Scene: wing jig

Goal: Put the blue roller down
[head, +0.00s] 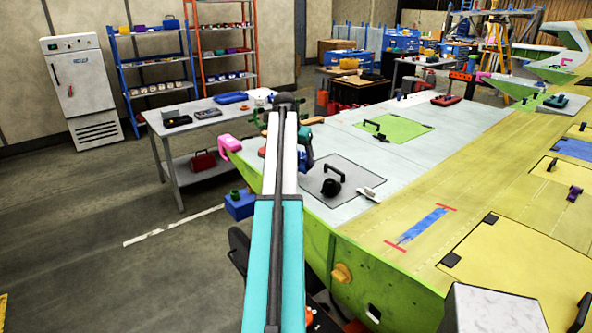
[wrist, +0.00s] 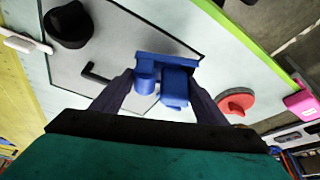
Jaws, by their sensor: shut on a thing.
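My gripper (wrist: 163,88) is shut on the blue roller (wrist: 174,84), which sits between its two dark fingers in the wrist view. The roller is over a grey panel (wrist: 110,40) with a dark outline on the wing's pale surface. I cannot tell whether it touches the panel. In the head view my arm hides much of the gripper, and a dark blue part (head: 305,152) shows beside the arm's far end.
A black round item (wrist: 68,25) and a black handle (wrist: 97,72) are on the panel. A white tool (wrist: 25,40) lies at its edge. A red disc (wrist: 237,103) and a pink clamp (wrist: 300,103) are to the right. A grey table (head: 200,128) stands beyond the wing.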

